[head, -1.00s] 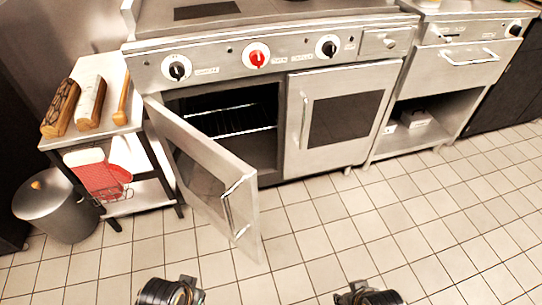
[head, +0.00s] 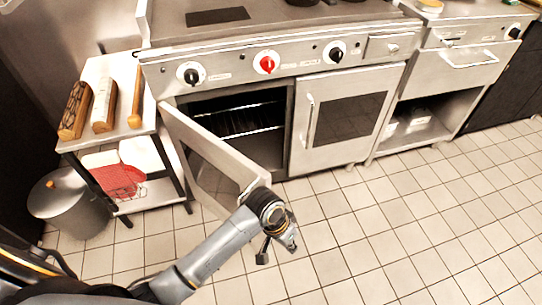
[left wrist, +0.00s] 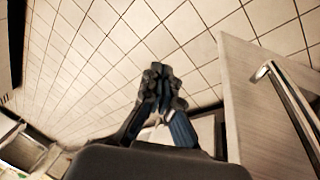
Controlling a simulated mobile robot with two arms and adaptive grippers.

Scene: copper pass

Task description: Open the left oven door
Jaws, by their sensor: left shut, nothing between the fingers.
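The left oven door (head: 215,160) stands partly open, hinged at its left edge, with the dark oven cavity and wire rack showing behind it. Its bar handle is mostly hidden by my arm in the head view and shows at right in the left wrist view (left wrist: 291,112). My left gripper (head: 277,246) is just in front of the door's free edge. In the left wrist view its fingers (left wrist: 158,72) are shut and empty, left of the handle and apart from it. My right gripper is not in view.
The right oven door (head: 345,118) is shut. Tiled floor (head: 400,220) is clear to the right.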

